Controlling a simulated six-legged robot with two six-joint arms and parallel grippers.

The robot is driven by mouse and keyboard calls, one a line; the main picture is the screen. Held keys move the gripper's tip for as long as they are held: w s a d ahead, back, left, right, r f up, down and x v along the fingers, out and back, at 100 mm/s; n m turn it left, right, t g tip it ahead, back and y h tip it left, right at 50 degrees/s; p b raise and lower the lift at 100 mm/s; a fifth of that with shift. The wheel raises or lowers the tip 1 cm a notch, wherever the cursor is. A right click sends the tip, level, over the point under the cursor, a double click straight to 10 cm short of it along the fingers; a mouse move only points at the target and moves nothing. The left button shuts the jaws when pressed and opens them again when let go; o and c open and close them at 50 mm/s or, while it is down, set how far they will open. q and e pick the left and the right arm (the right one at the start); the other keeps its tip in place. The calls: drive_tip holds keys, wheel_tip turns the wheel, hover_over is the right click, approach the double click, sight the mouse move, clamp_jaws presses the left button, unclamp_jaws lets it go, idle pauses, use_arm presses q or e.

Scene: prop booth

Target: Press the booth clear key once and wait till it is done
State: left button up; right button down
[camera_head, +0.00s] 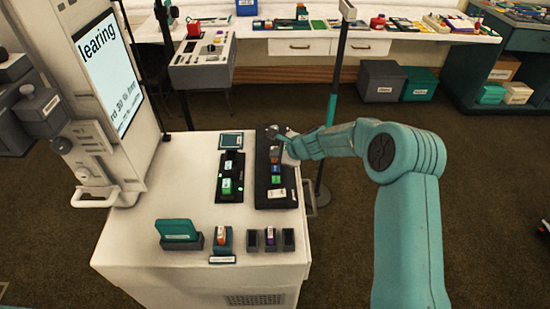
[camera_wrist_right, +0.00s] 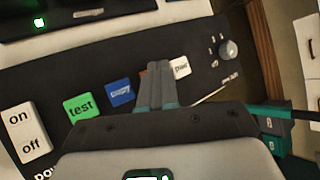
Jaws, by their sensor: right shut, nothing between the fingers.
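The black key panel (camera_head: 262,190) lies on the white booth's counter. In the right wrist view the panel (camera_wrist_right: 60,105) bears a white on/off switch (camera_wrist_right: 25,132), a green test key (camera_wrist_right: 82,107), a blue key (camera_wrist_right: 120,92) and a white key (camera_wrist_right: 181,68). A reddish key (camera_wrist_right: 143,72) between the last two is mostly hidden; I cannot read its label. My right gripper (camera_wrist_right: 157,72) is shut and empty, its tips over that key; whether they touch is unclear. The booth screen (camera_head: 108,72) shows "learing", cut off at the left. My left gripper is out of view.
A second black panel (camera_head: 222,194) with green lights lies left of the key panel. Small holders (camera_head: 270,243) and a teal block (camera_head: 177,229) stand at the counter's front. A long desk (camera_head: 400,40) stands behind.

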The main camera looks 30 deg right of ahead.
drive_tip(key=shift+r+p, duration=0.55)
drive_tip(key=shift+r, duration=0.2)
wheel_tip(320, 180, up, 5)
drive_tip(key=p, duration=0.4)
drive_tip(key=shift+p, duration=0.4)
